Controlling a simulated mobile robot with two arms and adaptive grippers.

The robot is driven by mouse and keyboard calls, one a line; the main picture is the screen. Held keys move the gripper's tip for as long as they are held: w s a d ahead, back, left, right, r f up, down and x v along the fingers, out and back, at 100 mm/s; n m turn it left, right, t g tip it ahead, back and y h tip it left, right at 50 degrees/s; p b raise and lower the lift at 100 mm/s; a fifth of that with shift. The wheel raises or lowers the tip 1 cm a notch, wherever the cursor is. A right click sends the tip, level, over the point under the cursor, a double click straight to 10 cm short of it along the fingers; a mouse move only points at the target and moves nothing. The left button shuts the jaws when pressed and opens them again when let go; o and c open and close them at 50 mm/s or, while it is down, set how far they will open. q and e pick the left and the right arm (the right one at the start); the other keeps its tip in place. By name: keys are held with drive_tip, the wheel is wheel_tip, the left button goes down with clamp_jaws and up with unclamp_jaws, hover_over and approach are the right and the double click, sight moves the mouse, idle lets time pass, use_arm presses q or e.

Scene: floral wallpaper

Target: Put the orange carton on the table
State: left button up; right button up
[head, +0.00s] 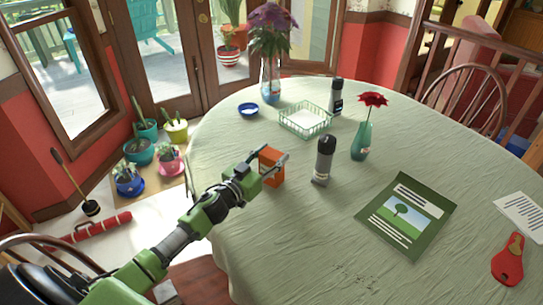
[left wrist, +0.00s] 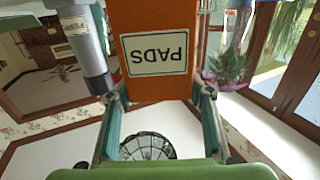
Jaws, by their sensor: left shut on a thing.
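The orange carton (head: 272,170) is between the fingers of my left gripper (head: 270,157), over the left part of the round table (head: 300,235) with its pale green cloth. My left gripper is shut on the carton. In the left wrist view the carton (left wrist: 152,15) fills the upper middle between both fingers, its PADS label upside down. I cannot tell whether its base touches the cloth. My right gripper is not in view.
A grey, black-capped grinder (head: 324,160) stands close right of the carton. Behind are a green basket (head: 305,124), a blue bowl (head: 248,110) and a purple flower vase (head: 270,80). A red flower vase (head: 361,140) and green booklet (head: 408,215) are farther right. The front-left cloth is clear.

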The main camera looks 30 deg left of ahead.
use_arm(q)
drive_tip(key=shift+f, duration=0.1)
drive_tip(key=o, duration=1.5)
drive_tip(key=shift+s, duration=0.1)
drive_tip(key=s+p, duration=0.1)
drive_tip(key=s, duration=0.3)
drive_tip(key=s+a+p, duration=0.1)
drive_tip(key=s, duration=0.2)
drive_tip(key=s+p, duration=0.1)
drive_tip(key=s, duration=0.3)
drive_tip(key=shift+s+a+r+p, duration=0.2)
drive_tip(key=shift+s+a+p, duration=0.1)
drive_tip(key=shift+s+a, duration=0.05)
